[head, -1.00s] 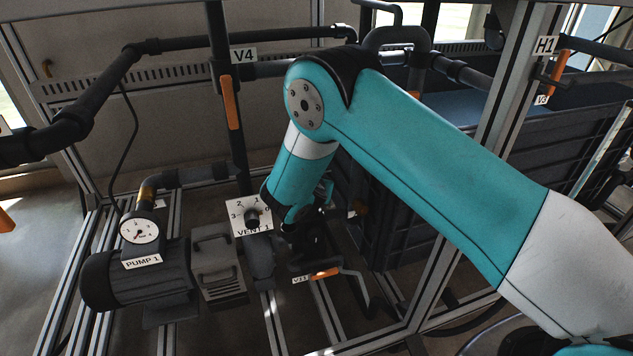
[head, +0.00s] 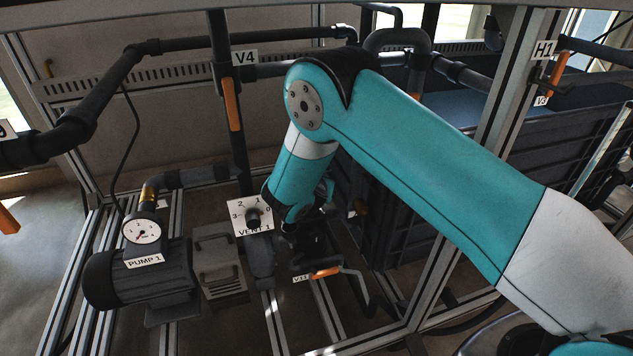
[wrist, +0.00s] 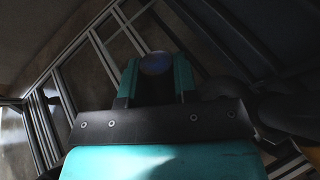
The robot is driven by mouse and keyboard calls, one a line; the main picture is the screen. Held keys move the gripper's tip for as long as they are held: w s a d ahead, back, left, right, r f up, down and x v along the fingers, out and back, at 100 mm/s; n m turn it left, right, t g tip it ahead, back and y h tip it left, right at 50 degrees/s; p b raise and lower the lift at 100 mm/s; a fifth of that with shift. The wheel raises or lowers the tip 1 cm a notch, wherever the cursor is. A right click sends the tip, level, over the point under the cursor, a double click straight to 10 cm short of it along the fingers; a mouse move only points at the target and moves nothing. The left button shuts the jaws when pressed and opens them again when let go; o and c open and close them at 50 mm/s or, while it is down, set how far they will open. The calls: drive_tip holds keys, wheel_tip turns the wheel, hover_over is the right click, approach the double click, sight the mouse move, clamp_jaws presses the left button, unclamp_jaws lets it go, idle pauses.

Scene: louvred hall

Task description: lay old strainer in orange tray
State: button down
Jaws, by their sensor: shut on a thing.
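In the wrist view my gripper (wrist: 156,80) is shut, with its two teal fingers on either side of a small round, dark bluish thing. This held thing, apparently the old strainer (wrist: 157,63), shows only its rounded end, and its details are too dark to tell. The strainer cannot be made out in the head view. I cannot see an orange tray in either view.
PUMP 1 (head: 150,280) stands left of my arm, with the VENT 1 dial plate (head: 250,215) close beside it. An orange-handled valve (head: 325,272) sits just below my wrist. Frame rails and dark pipes (head: 90,100) surround the arm. A dark grey crate (head: 545,150) stands at the right.

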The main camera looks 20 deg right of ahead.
wheel_tip(320, 180, up, 8)
drive_tip(key=p, duration=0.7)
drive_tip(key=shift+d+f, duration=0.1)
drive_tip(key=shift+f, duration=0.1)
wheel_tip(320, 180, down, 3)
drive_tip(key=b, duration=0.2)
drive_tip(key=shift+w+r+b, duration=0.1)
drive_tip(key=shift+r+b, duration=0.05)
drive_tip(key=shift+b, duration=0.2)
drive_tip(key=shift+f+b, duration=0.25)
drive_tip(key=shift+b, duration=0.1)
